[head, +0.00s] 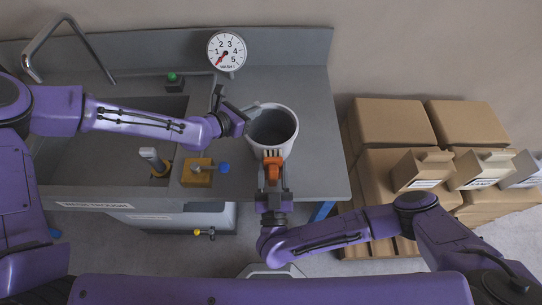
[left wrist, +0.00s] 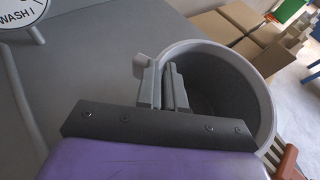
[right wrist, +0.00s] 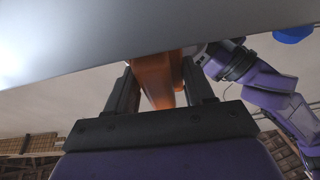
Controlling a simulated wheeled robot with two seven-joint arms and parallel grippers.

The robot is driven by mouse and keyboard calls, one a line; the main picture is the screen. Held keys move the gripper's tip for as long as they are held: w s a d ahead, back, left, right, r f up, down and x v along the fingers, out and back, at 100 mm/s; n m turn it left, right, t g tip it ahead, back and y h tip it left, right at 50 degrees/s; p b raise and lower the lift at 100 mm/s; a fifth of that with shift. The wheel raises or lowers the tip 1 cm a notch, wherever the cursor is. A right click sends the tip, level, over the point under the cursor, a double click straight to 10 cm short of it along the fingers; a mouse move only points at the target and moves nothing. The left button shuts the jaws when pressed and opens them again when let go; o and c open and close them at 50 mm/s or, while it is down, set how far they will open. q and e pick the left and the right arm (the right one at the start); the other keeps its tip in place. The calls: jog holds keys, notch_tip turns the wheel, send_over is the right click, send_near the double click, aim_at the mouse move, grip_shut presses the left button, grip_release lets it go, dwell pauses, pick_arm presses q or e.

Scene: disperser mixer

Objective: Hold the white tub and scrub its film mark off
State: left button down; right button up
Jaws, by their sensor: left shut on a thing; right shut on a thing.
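The white tub (head: 287,147) stands open-topped on the grey bench, its inside grey and empty-looking; it also shows in the left wrist view (left wrist: 262,110). My left gripper (head: 243,115) is shut on the tub's left rim, its fingers also in the left wrist view (left wrist: 168,88). My right gripper (head: 272,187) is shut on the orange handle of a brush (head: 272,168), which shows between its fingers in the right wrist view (right wrist: 157,80). The brush head is at the tub's near outer wall; I cannot tell whether it touches. No film mark is visible; the near wall is partly covered.
A round numbered dial (head: 227,51) stands at the back of the bench (head: 318,160). A sink with a tap (head: 40,50) lies left. Cardboard boxes (head: 390,122) are stacked right of the bench.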

aim_at(273, 164)
jog(key=shift+w, duration=0.4)
jog(key=shift+s+r, duration=0.2)
jog(key=shift+r, duration=1.15)
jog(key=shift+w+r, duration=0.1)
jog(key=shift+r, duration=1.25)
jog(key=shift+w, duration=0.15)
